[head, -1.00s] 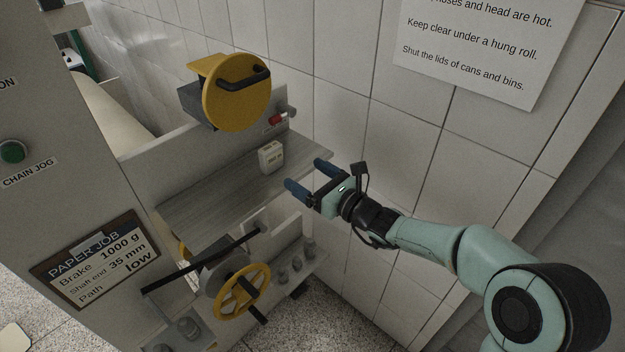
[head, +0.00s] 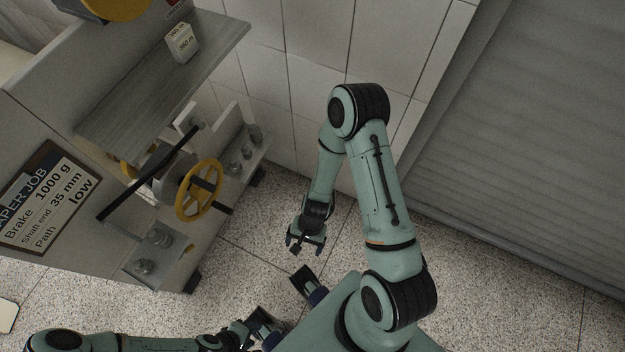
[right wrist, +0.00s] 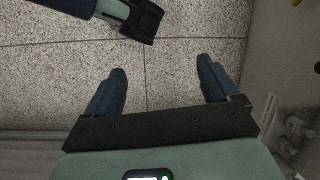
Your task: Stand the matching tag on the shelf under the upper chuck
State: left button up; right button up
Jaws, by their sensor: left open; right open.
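A small white tag (head: 182,44) stands upright near the wall end of the grey shelf (head: 125,120) in the head view. Its small print is not surely readable. The yellow upper chuck (head: 112,4) is cut by the top edge. My right gripper (head: 305,243) hangs low over the floor, right of the machine and well away from the shelf. In the right wrist view its blue fingers (right wrist: 162,70) are apart with nothing between them. My left gripper (head: 245,335) is at the bottom edge, partly hidden; its fingers are hard to make out.
A job card (head: 45,195) reads brake 1000 g, shaft end 35 mm, path low. Below the shelf are a yellow handwheel (head: 200,190), a black bar (head: 150,172) and a lower ledge (head: 165,258) with metal pieces. A shutter (head: 530,150) is at right. Speckled floor (head: 500,290) lies clear.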

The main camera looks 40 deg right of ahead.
jog(key=s+a+f+n, duration=0.4)
jog(key=s+n, duration=0.4)
jog(key=shift+f+g, duration=0.15)
jog(key=shift+g, duration=0.15)
